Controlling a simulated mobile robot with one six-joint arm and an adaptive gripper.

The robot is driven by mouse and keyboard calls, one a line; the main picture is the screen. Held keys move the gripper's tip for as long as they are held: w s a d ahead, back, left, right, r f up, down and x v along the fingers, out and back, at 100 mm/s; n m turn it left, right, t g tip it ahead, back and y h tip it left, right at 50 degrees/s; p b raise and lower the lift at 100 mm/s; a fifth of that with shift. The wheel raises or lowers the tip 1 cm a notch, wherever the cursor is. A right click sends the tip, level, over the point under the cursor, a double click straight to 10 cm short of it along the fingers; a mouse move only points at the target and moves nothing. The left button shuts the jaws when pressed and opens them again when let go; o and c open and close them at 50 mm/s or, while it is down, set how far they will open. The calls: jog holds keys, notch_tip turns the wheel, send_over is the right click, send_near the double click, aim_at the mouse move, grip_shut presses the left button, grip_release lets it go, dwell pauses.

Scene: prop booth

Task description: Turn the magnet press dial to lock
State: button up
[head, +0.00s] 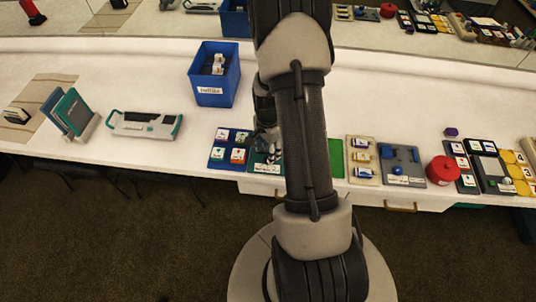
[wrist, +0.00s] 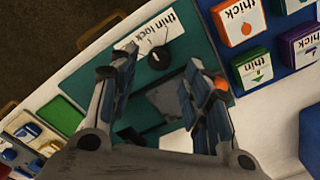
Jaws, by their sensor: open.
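The magnet press is a teal board (wrist: 97,62) in the wrist view, with a white label reading "thin lock" (wrist: 158,30). A dark round dial (wrist: 159,56) sits at the label's lower edge, by a short dark pointer line. My gripper (wrist: 160,60) is open, its fingers on either side of the dial's area; I cannot tell whether they touch it. In the head view the teal board (head: 256,168) is partly hidden by my gripper (head: 266,150) and arm.
A blue board with colored labelled tiles (head: 217,155) lies just left of the press. A green panel (head: 335,158) lies to its right. A blue bin (head: 214,88) stands behind. A red round container (head: 442,170) is farther right.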

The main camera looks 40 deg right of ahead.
jog(key=shift+r, duration=2.05)
jog(key=shift+a+r, duration=0.1)
jog(key=shift+r, duration=0.1)
jog(key=a+r+n+t, duration=0.1)
jog(key=a+r+n, duration=0.4)
jog(key=r, duration=0.5)
jog(key=a+r+n+t, duration=0.1)
jog(key=a+r+n, duration=0.2)
jog(key=a+r, duration=0.5)
jog(key=s+a+r+n+t, duration=0.1)
jog(key=s+a+r+n, duration=0.4)
jog(key=s, duration=0.2)
jog(key=s+a+r+n+t, duration=0.1)
jog(key=s+a+r+n, duration=0.4)
jog(key=s, duration=0.2)
jog(key=shift+s+a+r+n+t, duration=0.2)
jog(key=shift+s+r+n+t, duration=0.1)
jog(key=shift+s+n, duration=0.1)
